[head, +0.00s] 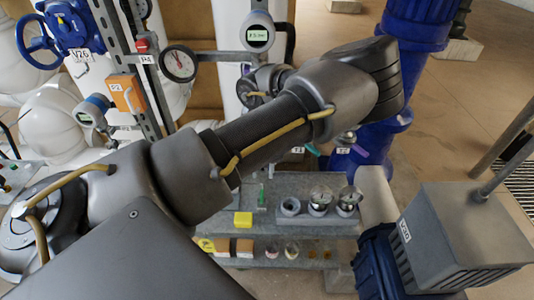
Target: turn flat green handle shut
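A small flat green handle (312,149) shows just under my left arm, beside the tag T3 and left of a purple handle (360,151) near the tag T2. Only part of the green handle is seen; my arm covers what lies above and left of it. My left arm reaches across the middle of the head view and bends at the upper right. A dark grey part of it with a yellow cable shows behind, near the gauges. The fingers of my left gripper cannot be made out. My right gripper is not in view.
A grey motor box (455,238) stands at the right. Blue pipework (412,30) rises behind my arm.

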